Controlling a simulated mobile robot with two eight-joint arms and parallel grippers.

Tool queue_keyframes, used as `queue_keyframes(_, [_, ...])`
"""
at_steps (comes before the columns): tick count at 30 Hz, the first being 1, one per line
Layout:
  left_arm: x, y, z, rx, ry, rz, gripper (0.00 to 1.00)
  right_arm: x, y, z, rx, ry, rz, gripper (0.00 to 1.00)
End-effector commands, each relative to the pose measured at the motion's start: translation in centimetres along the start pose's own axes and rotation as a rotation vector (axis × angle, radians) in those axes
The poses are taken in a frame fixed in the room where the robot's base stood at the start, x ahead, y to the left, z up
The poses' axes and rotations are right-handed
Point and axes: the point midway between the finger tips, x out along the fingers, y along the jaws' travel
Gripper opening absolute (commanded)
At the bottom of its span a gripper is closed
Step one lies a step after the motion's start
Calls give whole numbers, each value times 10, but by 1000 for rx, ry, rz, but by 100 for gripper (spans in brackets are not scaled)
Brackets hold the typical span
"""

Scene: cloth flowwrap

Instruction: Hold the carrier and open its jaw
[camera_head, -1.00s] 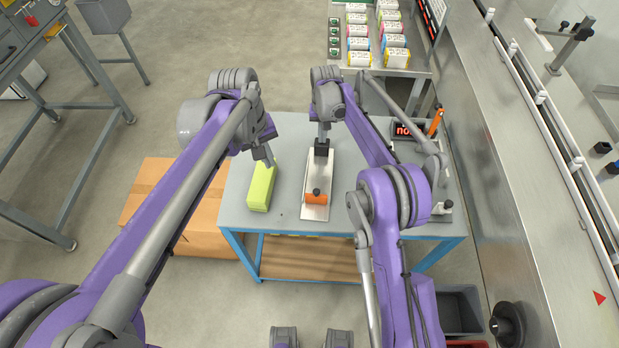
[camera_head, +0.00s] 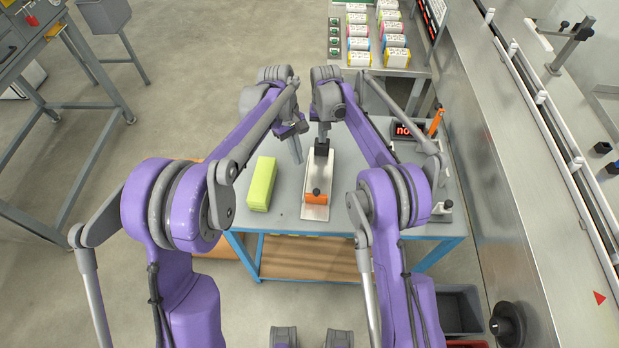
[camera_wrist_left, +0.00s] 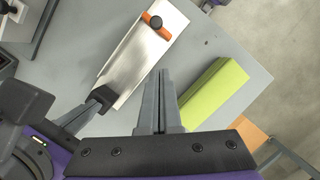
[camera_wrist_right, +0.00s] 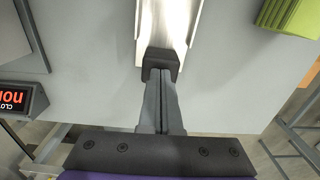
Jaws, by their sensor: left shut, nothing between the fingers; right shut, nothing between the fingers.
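The carrier (camera_head: 317,175) is a flat metal plate on the grey table, with an orange bar with a dark knob (camera_head: 316,197) at its near end and a black block (camera_head: 321,147) at its far end. Its plate also shows in the left wrist view (camera_wrist_left: 140,55) and right wrist view (camera_wrist_right: 165,22). My right gripper (camera_head: 322,138) is shut, its fingertips at the black block (camera_wrist_right: 161,66); contact is hard to tell. My left gripper (camera_head: 298,160) is shut and empty, left of the carrier and apart from it; its fingertips show in the left wrist view (camera_wrist_left: 163,74).
A lime-green cloth stack (camera_head: 262,185) lies left of the carrier. A display with red text (camera_head: 409,130) and an orange upright part (camera_head: 436,121) stand at the table's right. A steel conveyor (camera_head: 500,150) runs along the right. Bare table lies around the carrier.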

Motion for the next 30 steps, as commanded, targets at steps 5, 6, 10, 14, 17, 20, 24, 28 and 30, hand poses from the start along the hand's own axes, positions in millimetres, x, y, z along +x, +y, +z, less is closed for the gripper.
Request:
queue_keyframes(5, [42,0,0,1,-1,-1,0,5,0,2,0,-5,0,0])
queue_keyframes(6, [50,0,0,1,-1,-1,0,5,0,2,0,-5,0,0])
queue_keyframes(10, [60,0,18,3,-1,-1,0,5,0,2,0,-5,0,0])
queue_keyframes(14, [67,-1,29,2,-1,-1,0,5,0,2,0,-5,0,0])
queue_keyframes(17, [69,-1,34,1,-1,-1,0,5,0,2,0,-5,0,0])
queue_keyframes(20, [70,-1,36,0,-1,-1,0,5,0,2,0,-6,0,0])
queue_keyframes(24, [70,-1,36,0,0,0,0,5,0,2,0,-5,0,0])
queue_keyframes(28, [70,-1,36,0,0,-1,0,5,0,2,0,-5,0,0])
queue_keyframes(30, [71,-5,40,1,0,-1,0,5,0,2,0,-5,0,0])
